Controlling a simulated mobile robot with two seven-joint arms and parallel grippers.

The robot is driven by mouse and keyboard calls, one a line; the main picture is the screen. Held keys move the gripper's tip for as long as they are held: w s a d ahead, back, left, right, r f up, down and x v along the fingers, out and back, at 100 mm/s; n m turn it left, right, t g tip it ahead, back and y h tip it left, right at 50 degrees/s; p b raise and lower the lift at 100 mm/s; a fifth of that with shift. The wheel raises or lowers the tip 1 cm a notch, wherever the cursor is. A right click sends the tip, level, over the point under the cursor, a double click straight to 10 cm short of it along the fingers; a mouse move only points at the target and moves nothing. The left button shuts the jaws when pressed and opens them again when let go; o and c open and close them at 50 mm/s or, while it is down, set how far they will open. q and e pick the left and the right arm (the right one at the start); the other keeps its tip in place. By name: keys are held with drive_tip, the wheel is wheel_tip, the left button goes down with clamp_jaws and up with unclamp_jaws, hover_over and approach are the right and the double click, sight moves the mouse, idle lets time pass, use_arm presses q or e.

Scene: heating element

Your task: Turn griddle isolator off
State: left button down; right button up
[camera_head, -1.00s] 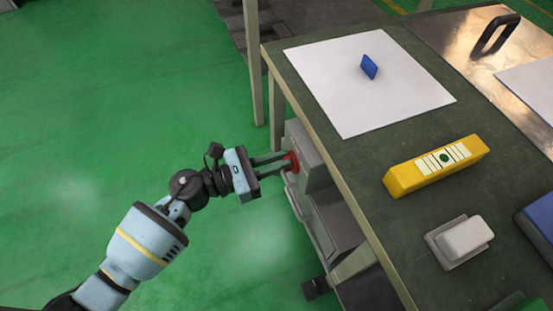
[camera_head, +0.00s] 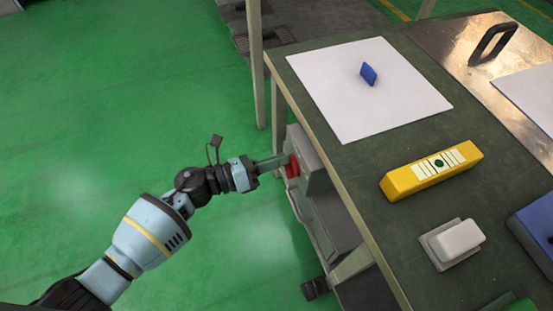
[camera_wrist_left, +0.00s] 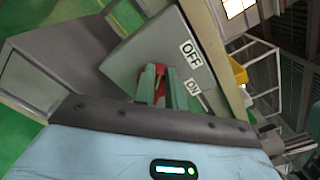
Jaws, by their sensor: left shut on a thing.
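The griddle isolator is a grey box (camera_head: 315,172) on the side of the bench, below the edge of its top. Its red handle (camera_head: 293,169) faces my left arm. My left gripper (camera_head: 283,163) is shut on this handle, with its fingers seen nearly edge-on in the head view. In the left wrist view the red handle (camera_wrist_left: 160,76) shows between the two greenish fingers (camera_wrist_left: 162,88). The grey box face (camera_wrist_left: 160,48) carries an OFF label and, nearer the fingers, an ON label. The fingers hide part of the handle. My right gripper is out of view.
The bench top (camera_head: 350,170) holds a white sheet (camera_head: 365,110) with a small blue piece (camera_head: 368,74), a yellow bar (camera_head: 430,170) and a white block on a grey base (camera_head: 460,238). A bench leg (camera_head: 254,70) stands behind the isolator. Green floor to the left is clear.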

use_arm(q)
drive_tip(key=n, duration=0.3)
drive_tip(key=f+n+p, duration=0.1)
drive_tip(key=n, duration=0.2)
drive_tip(key=w+n, duration=0.1)
drive_tip(key=n, duration=0.2)
drive_tip(key=shift+a+f+n, duration=0.2)
drive_tip(key=shift+f+n, duration=0.1)
drive_tip(key=shift+f, duration=0.05)
idle(0.4)
drive_tip(key=c, duration=1.5)
unclamp_jaws()
drive_tip(key=shift+o, duration=0.3)
drive_tip(key=shift+s, duration=0.1)
